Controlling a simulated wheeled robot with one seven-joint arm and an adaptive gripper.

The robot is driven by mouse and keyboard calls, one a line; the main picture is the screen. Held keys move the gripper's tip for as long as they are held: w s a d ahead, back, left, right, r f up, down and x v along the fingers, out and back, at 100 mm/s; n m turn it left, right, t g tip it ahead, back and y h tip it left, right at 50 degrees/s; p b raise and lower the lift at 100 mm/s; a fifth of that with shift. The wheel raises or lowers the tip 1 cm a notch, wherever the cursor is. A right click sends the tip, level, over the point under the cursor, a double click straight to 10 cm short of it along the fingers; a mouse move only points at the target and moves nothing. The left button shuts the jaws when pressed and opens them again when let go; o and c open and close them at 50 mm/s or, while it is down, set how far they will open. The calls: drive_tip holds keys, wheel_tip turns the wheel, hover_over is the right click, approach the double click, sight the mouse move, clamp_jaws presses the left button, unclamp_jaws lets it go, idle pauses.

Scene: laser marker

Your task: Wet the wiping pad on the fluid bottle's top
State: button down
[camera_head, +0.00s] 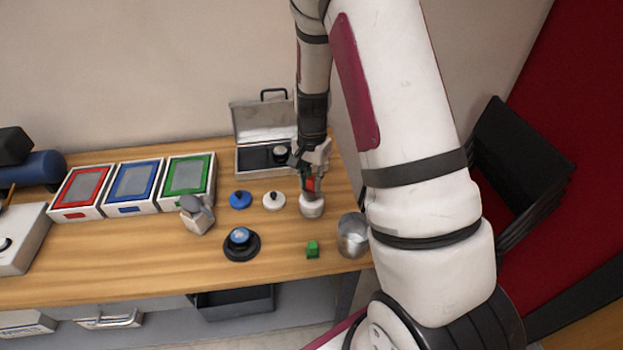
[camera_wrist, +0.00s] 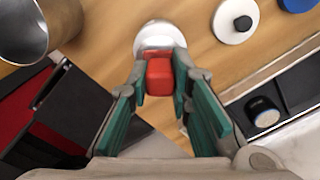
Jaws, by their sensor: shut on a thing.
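My gripper (camera_head: 311,165) points down and is shut on a small red block (camera_head: 310,184), which I take to be the wiping pad. In the wrist view the red block (camera_wrist: 159,77) sits between the green finger pads of my gripper (camera_wrist: 160,85). Straight below it is a round white container (camera_head: 312,207), likely the fluid bottle. Its pale, shiny top (camera_wrist: 159,37) shows past the block in the wrist view. The block is at or just over this top; I cannot tell whether they touch.
A metal cup (camera_head: 352,238) and a small green block (camera_head: 313,250) stand nearby. White (camera_head: 274,201) and blue (camera_head: 240,200) knobbed discs lie left of the bottle. An open case (camera_head: 252,160) is behind. Farther left are a black-based item (camera_head: 241,246), a grey tool (camera_head: 197,216) and coloured-frame trays (camera_head: 187,176).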

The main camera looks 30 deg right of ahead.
sight(311, 178)
drive_tip(key=shift+f, duration=0.85)
idle(1.0)
idle(0.4)
drive_tip(key=shift+r+p, duration=0.7)
drive_tip(key=shift+r, duration=2.85)
